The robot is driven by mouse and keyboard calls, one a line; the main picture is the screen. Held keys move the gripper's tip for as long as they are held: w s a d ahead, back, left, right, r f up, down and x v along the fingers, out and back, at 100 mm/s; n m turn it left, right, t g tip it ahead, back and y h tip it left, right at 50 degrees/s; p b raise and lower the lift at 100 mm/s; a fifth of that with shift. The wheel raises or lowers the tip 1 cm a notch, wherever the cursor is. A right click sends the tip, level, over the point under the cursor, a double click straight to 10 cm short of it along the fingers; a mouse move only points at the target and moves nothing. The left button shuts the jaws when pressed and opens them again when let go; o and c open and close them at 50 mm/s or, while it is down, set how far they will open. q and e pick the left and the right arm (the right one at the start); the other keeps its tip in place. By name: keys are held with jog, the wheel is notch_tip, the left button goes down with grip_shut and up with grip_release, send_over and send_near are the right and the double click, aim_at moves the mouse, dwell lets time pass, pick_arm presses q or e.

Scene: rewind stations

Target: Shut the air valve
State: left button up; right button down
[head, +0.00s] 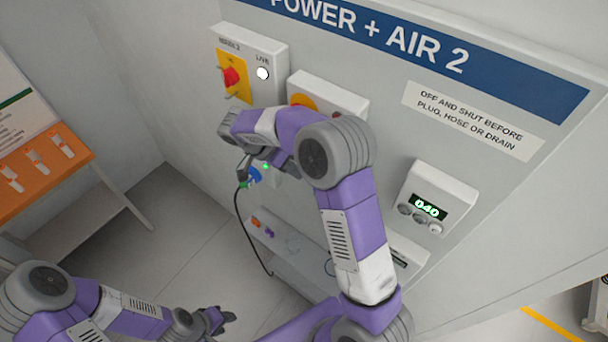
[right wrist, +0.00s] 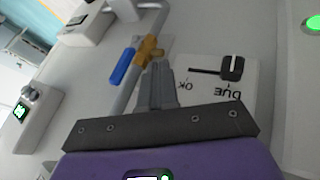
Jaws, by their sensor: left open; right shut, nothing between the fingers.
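The air valve shows in the right wrist view as a brass body (right wrist: 150,48) on a grey pipe, with a blue handle (right wrist: 123,66) lying roughly along the pipe. My right gripper (right wrist: 157,68) is shut and empty. Its fingertips appear just below the brass body, beside the blue handle; I cannot tell whether they touch anything. In the head view my right arm hides most of the valve area, and a blue part (head: 255,175) shows below the wrist. My left gripper (head: 226,318) is open and empty, low and away from the panel.
A white plate (right wrist: 205,105) with a black pointer (right wrist: 218,68) is close to my right fingers. The panel carries a red switch on yellow (head: 232,76), a box reading 040 (head: 430,207) and a hanging black hose (head: 243,230). A low shelf (head: 290,250) stands below.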

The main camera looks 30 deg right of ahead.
jog(key=shift+s+d+r, duration=0.1)
jog(key=shift+s+d, duration=0.2)
jog(key=shift+s, duration=0.5)
jog(key=shift+s+d+r, duration=0.1)
jog(key=shift+s+d, duration=0.2)
jog(key=shift+s, duration=0.5)
